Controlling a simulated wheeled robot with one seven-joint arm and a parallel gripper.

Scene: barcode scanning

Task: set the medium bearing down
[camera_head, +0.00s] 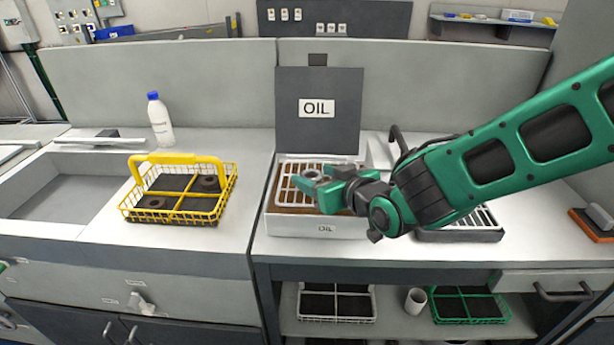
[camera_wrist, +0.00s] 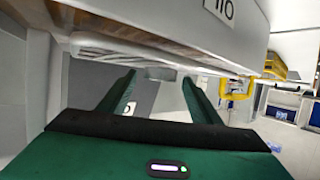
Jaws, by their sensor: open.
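A small grey ring, which looks like the medium bearing (camera_head: 311,173), is on the white grate of the oil tray (camera_head: 318,228) in the head view, just beyond my fingertips. My gripper (camera_head: 318,181) is over that tray with its green fingers apart. In the wrist view, my gripper (camera_wrist: 160,80) shows its two fingers spread, with the grate's edge at their tips. A pale shape lies between the tips there, but I cannot tell if it is the bearing. Nothing is clearly held. The fingers hide part of the grate.
A yellow wire basket (camera_head: 130,213) with dark rings inside stands on the left counter, near a white bottle (camera_head: 161,122). The grey OIL lid (camera_head: 319,135) stands upright behind the tray. Baskets (camera_head: 336,318) sit on the shelf below.

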